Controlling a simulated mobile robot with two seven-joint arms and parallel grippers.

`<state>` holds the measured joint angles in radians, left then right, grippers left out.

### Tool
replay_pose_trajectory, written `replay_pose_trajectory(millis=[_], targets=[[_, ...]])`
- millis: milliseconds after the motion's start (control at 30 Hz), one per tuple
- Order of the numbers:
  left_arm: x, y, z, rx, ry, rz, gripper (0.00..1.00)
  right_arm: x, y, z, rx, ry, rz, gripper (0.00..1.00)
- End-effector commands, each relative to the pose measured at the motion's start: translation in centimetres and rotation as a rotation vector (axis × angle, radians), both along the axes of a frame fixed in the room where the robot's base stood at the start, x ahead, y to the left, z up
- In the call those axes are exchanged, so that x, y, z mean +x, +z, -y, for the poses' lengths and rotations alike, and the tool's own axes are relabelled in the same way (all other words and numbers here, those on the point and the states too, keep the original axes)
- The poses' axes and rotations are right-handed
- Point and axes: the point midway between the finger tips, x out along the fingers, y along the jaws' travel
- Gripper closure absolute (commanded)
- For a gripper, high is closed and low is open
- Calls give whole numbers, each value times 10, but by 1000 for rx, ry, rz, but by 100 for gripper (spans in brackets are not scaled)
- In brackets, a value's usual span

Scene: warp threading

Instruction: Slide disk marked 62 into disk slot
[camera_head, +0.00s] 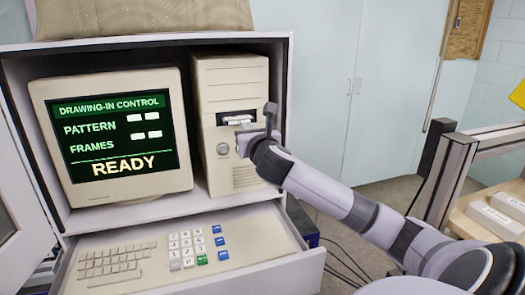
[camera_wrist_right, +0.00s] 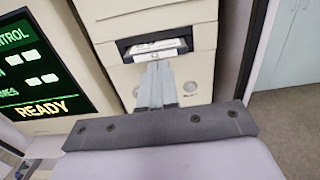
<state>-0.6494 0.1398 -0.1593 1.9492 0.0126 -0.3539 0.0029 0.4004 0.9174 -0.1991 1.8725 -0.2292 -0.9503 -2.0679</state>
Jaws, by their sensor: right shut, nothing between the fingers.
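A pale disk (camera_head: 238,120) sits in the dark disk slot of the beige computer tower (camera_head: 231,92). In the right wrist view the disk (camera_wrist_right: 155,46) shows as a light edge with a label inside the slot opening (camera_wrist_right: 126,54); its marking is too small to read. My right gripper (camera_head: 242,130) is at the front of the tower, just below the slot. In the right wrist view its fingers (camera_wrist_right: 157,68) are together and empty, pointing at the disk. I cannot tell whether the fingertips touch the disk. My left gripper is out of view.
A monitor (camera_head: 118,135) showing "READY" stands left of the tower in a white cabinet. An open drawer with a keyboard (camera_head: 116,264) and keypad juts out below. A metal-framed table (camera_head: 455,165) with pale boxes stands at the right.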

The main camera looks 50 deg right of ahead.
Motion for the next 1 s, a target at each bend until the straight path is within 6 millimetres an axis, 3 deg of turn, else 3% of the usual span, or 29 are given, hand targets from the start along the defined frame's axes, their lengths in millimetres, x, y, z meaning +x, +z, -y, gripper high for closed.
replay_pose_trajectory(millis=[100,700,1000], targets=[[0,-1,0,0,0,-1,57,-2,0,0,-3,2,1,100],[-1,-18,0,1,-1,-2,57,-78,0,-42,-2,3,0,100],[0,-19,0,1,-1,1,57,-88,1,-47,0,2,1,100]])
